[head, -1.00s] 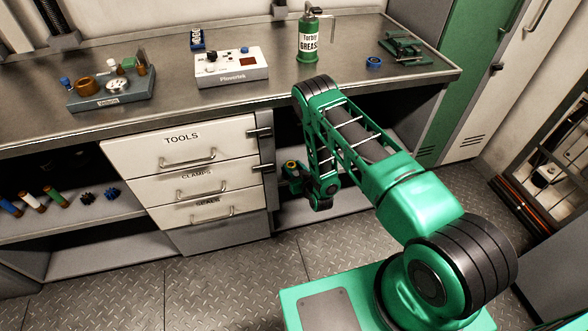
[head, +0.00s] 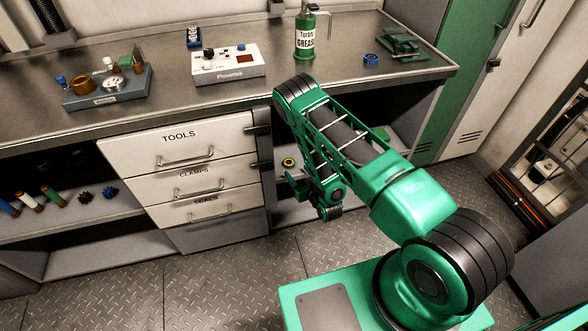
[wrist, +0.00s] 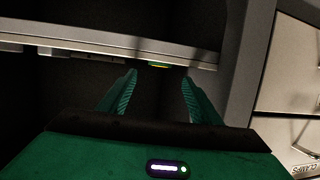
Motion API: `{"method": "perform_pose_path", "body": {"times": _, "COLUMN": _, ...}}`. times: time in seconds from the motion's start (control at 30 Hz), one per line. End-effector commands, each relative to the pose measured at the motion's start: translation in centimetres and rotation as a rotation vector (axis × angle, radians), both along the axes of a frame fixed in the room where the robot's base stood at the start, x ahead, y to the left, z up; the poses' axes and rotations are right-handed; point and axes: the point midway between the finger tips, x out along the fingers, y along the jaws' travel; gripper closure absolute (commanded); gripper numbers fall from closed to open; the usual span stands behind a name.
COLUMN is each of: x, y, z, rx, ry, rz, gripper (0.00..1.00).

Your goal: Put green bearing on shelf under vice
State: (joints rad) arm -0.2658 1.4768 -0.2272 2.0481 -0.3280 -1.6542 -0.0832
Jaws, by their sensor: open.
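The green vice (head: 404,44) stands on the bench top above, at the right. My gripper (wrist: 160,74) is open and empty, its two fingers apart with the bearing beyond their tips. In the head view my arm hides part of the shelf (head: 403,131).
The drawer unit (head: 180,172) stands just left of the open compartment, with black hinges or latches on its edge. Several coloured cylinders and dark gears lie on the left shelf. A grease can (head: 306,38) and a blue ring (head: 371,59) are on the bench. The floor in front is clear.

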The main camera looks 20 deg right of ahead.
Motion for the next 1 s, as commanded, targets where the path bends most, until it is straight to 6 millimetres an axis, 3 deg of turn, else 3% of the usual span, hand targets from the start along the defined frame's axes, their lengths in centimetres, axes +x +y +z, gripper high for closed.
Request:
{"method": "perform_pose_path", "body": {"times": 0.2, "x": -3.3, "y": -0.5, "z": 1.0, "rx": -0.001, "ry": 0.002, "rz": 0.000, "gripper": 0.42}}
{"method": "perform_pose_path", "body": {"times": 0.53, "x": -4.5, "y": -0.7, "z": 1.4, "rx": 0.000, "ry": 0.000, "rz": -0.001, "gripper": 0.42}}
{"method": "perform_pose_path", "body": {"times": 0.77, "x": -2.6, "y": -1.2, "z": 3.1, "rx": -0.008, "ry": 0.035, "rz": -0.016, "gripper": 0.42}}
{"method": "perform_pose_path", "body": {"times": 1.0, "x": 1.1, "y": -3.6, "z": 8.3, "rx": -0.037, "ry": 0.173, "rz": -0.069, "gripper": 0.42}}
